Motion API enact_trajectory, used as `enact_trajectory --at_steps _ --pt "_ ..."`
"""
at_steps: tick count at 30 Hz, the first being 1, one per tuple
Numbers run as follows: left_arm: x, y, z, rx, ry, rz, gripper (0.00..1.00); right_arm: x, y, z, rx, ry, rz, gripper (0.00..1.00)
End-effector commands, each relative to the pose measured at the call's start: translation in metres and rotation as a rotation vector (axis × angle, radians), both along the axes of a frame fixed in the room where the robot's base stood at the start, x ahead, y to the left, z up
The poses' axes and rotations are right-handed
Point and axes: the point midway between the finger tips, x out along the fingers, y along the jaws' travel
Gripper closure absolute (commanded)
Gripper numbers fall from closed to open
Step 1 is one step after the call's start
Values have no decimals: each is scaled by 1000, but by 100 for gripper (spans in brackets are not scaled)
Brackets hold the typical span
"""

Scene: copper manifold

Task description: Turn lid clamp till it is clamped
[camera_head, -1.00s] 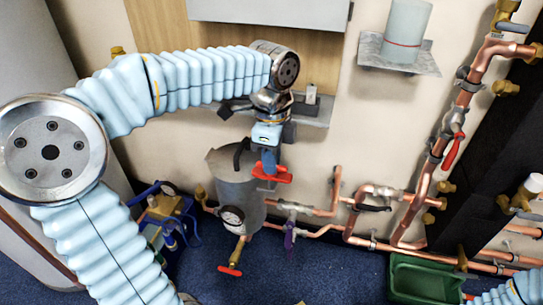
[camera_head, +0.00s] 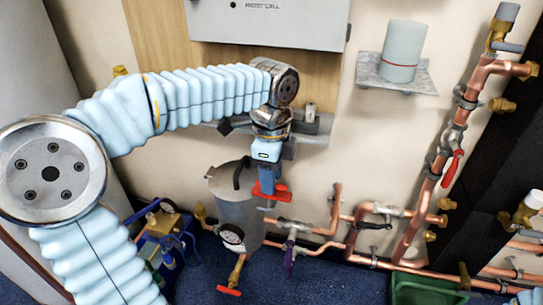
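A grey metal pot (camera_head: 238,212) with a lid (camera_head: 224,174) and a black lid handle (camera_head: 239,172) stands low against the wall. The red lid clamp (camera_head: 275,193) is at the right side of the lid. My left gripper (camera_head: 268,181) points down from above, with its fingers at the red clamp. The fingers overlap the clamp in the picture, so I cannot tell whether they grip it. My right gripper is not in view.
Copper pipes (camera_head: 418,205) with valves run along the wall to the right. A pressure gauge (camera_head: 231,235) and a red-handled tap (camera_head: 230,290) are on the pot's front. A blue pump-like device (camera_head: 165,230) stands left, a green crate (camera_head: 412,285) lower right.

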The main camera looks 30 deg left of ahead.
Motion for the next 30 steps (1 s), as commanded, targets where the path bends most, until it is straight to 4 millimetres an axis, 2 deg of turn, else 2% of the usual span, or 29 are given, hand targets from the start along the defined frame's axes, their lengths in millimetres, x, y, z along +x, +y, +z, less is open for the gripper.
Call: enact_trajectory --at_steps 9,15,21,30 --pt "1 0 74 -1 -4 -1 60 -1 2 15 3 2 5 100" --pt "1 -1 114 -1 -3 -2 60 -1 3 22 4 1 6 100" --pt "0 0 130 -1 -1 -2 60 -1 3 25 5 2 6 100" --pt "0 0 131 0 -1 -1 60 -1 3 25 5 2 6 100"
